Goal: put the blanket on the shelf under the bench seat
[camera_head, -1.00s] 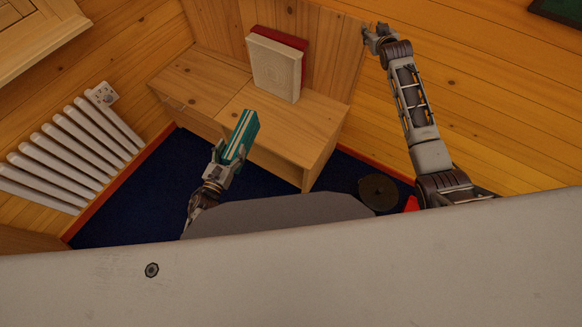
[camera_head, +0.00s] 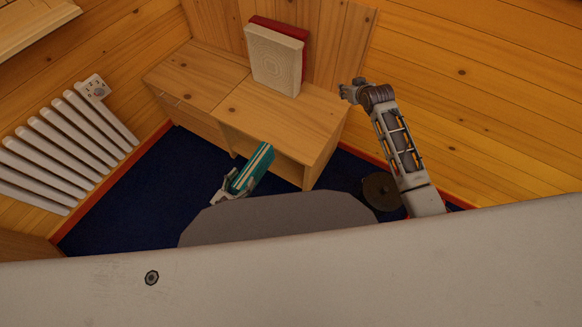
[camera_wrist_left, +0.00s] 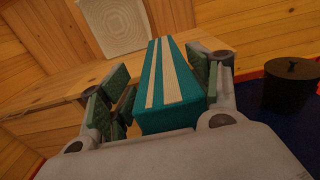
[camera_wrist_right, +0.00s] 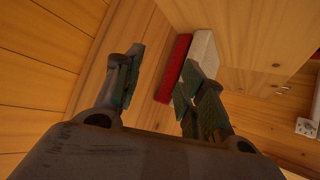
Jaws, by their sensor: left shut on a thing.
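The blanket (camera_head: 255,167) is a folded teal block with cream stripes. My left gripper (camera_head: 234,184) is shut on it and holds it low in front of the bench's open side. The blanket also shows between the fingers in the left wrist view (camera_wrist_left: 166,85). The wooden bench (camera_head: 285,118) stands in the corner. The shelf space under its seat (camera_head: 288,168) is dark and partly hidden by the blanket; I cannot tell whether the blanket's far end is inside. My right gripper (camera_head: 346,92) is open and empty, beside the bench's right end; its spread fingers show in the right wrist view (camera_wrist_right: 160,85).
A cream cushion (camera_head: 274,62) and a red cushion (camera_head: 281,24) lean on the bench back. A dark round lidded object (camera_head: 381,190) stands on the floor right of the bench. A white radiator (camera_head: 65,150) is on the left wall. Blue floor (camera_head: 140,205) is clear at left.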

